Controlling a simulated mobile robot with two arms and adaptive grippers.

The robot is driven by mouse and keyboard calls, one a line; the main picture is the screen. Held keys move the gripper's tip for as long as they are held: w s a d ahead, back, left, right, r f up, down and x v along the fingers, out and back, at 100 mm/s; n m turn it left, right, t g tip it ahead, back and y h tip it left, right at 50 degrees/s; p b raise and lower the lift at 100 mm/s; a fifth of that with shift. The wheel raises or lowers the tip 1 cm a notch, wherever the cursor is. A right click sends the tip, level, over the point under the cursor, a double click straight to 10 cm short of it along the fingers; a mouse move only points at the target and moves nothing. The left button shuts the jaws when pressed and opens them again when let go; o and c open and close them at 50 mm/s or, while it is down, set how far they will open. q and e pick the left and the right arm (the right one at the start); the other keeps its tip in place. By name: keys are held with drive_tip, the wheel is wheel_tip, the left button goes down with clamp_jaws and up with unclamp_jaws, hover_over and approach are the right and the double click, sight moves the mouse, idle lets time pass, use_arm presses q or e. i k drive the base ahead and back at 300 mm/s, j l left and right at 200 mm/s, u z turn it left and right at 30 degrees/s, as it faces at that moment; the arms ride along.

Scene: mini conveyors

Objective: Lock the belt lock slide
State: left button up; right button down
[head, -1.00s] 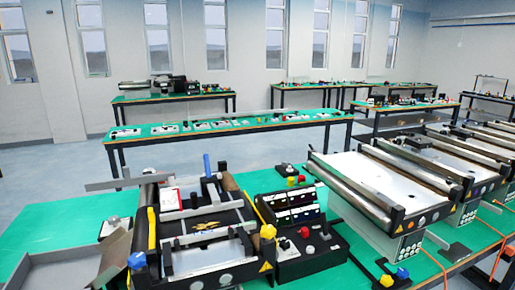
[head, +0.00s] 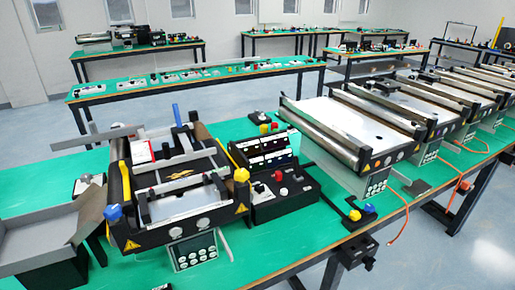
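A mini conveyor (head: 190,213) stands at the front left of the green table, with a blue knob (head: 113,212) at its left front corner and a yellow knob (head: 241,175) at its right front. A blue lever (head: 177,115) stands upright at its back. A small black bracket (head: 356,218) with blue and yellow knobs sits at the table's front edge, right of the control box. I cannot tell which part is the belt lock slide or whether it is locked. Neither of my grippers is in view.
A black control box (head: 285,192) with a red button stands right of the mini conveyor. A row of wider conveyors (head: 345,130) runs to the right. A grey tray (head: 40,238) sits at the left. Green table surface (head: 270,240) is clear in front.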

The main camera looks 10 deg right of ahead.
sight(278, 176)
drive_tip(key=i+l+u, duration=0.4)
drive_tip(key=i+l, duration=0.3)
